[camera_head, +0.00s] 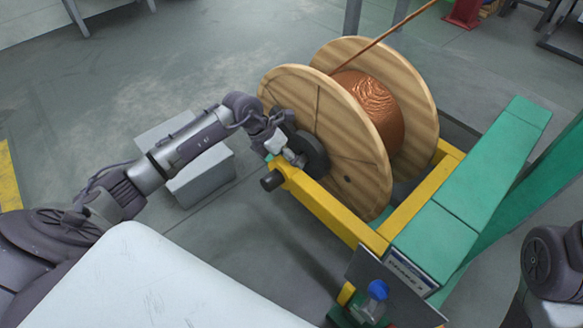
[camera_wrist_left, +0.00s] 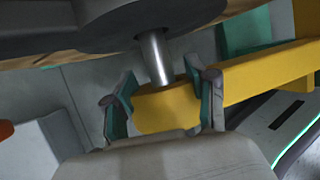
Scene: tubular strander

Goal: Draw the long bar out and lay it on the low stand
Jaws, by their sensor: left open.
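The long bar shows in the left wrist view as a short bare length of shiny steel (camera_wrist_left: 155,58), between a dark round collar (camera_wrist_left: 140,15) and the end of a yellow frame arm (camera_wrist_left: 168,108). The rest of it is hidden. My left gripper (camera_head: 284,154) is at the near side of the wooden reel, by the dark collar. In the left wrist view its open fingers (camera_wrist_left: 163,95) stand on either side of the bar and the yellow arm end, apart from the bar. A light grey block (camera_head: 200,172), apparently the low stand, sits on the floor under my left arm. My right gripper is out of view.
The wooden reel (camera_head: 345,140) carries copper wire (camera_head: 372,105) and sits in a yellow frame (camera_head: 330,212). A green beam (camera_head: 470,205) runs along the right. A dark panel (camera_head: 395,290) and blue knob (camera_head: 377,289) stand in front.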

